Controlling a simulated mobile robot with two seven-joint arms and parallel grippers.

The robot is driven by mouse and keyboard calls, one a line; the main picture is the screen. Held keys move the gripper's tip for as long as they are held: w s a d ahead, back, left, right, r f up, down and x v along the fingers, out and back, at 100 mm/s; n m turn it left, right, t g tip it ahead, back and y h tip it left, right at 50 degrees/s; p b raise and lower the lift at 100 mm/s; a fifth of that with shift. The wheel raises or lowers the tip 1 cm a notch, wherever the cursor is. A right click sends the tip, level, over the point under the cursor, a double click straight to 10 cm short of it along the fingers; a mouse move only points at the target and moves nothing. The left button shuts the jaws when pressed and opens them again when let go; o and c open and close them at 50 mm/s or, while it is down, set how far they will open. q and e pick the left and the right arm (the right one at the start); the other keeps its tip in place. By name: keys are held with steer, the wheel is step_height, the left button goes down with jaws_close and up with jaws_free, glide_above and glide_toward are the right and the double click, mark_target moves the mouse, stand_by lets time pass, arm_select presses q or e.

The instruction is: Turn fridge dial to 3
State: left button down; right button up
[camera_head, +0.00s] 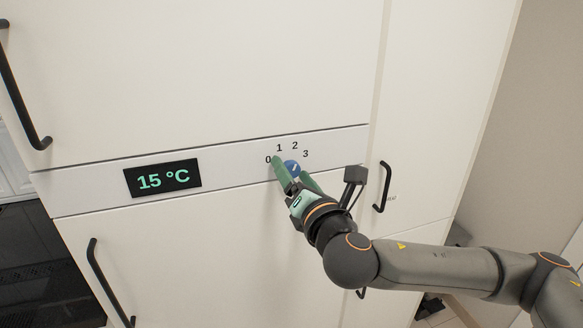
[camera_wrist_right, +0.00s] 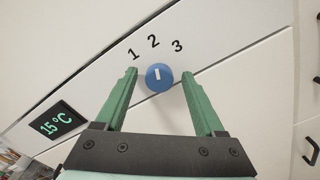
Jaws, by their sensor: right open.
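The blue fridge dial (camera_head: 291,167) sits on the light panel strip, with the numbers 0, 1, 2 and 3 printed around it. In the right wrist view the dial (camera_wrist_right: 159,77) shows a white mark pointing roughly toward the 2. My right gripper (camera_head: 292,171) is at the dial, open, with one green finger on each side of it. The right wrist view shows gaps between the fingers (camera_wrist_right: 158,79) and the dial; whether the tips reach past its face is unclear. In the head view the fingers hide part of the dial. My left gripper is not in view.
A black display (camera_head: 163,178) left of the dial reads 15 °C. Black bar handles stand out from the doors at the upper left (camera_head: 22,92), lower left (camera_head: 108,283) and right of my gripper (camera_head: 383,187). The panel between display and dial is clear.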

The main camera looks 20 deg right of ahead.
steer(key=shift+c, duration=0.3)
jaws_close()
stand_by(0.4)
